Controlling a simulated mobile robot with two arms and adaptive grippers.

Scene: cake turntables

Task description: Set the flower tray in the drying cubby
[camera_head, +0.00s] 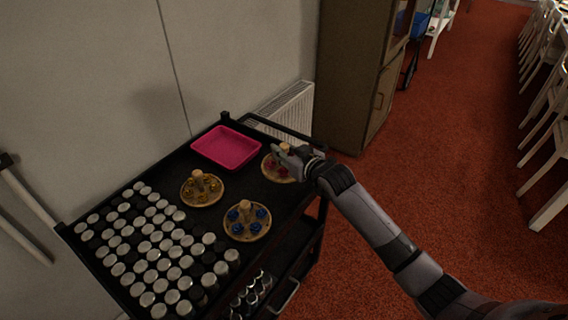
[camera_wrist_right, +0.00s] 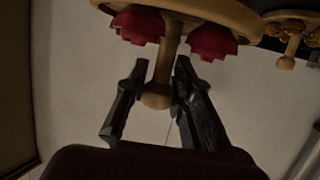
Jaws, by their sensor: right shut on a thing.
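A round wooden tray with red flowers (camera_head: 270,174) is at the right edge of the black cart top, partly hidden by my right gripper (camera_head: 285,152). In the right wrist view, the underlit tray (camera_wrist_right: 235,14) shows red flowers around a central wooden peg (camera_wrist_right: 168,55). The fingers of my right gripper (camera_wrist_right: 161,70) are on either side of this peg, shut on it. I cannot tell whether the tray touches the cart. Two like trays stand nearby, one with yellow flowers (camera_head: 187,199) and one with blue flowers (camera_head: 237,236). My left gripper is out of view. I cannot identify a drying cubby.
The black cart (camera_head: 285,210) also bears a pink tray (camera_head: 227,147) at the back and many white-lidded jars (camera_head: 150,245) at the left. A radiator (camera_head: 290,106) and brown cabinet (camera_head: 345,75) stand behind. Red carpet (camera_head: 450,150) is open at right, with white chairs (camera_head: 550,195) beyond.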

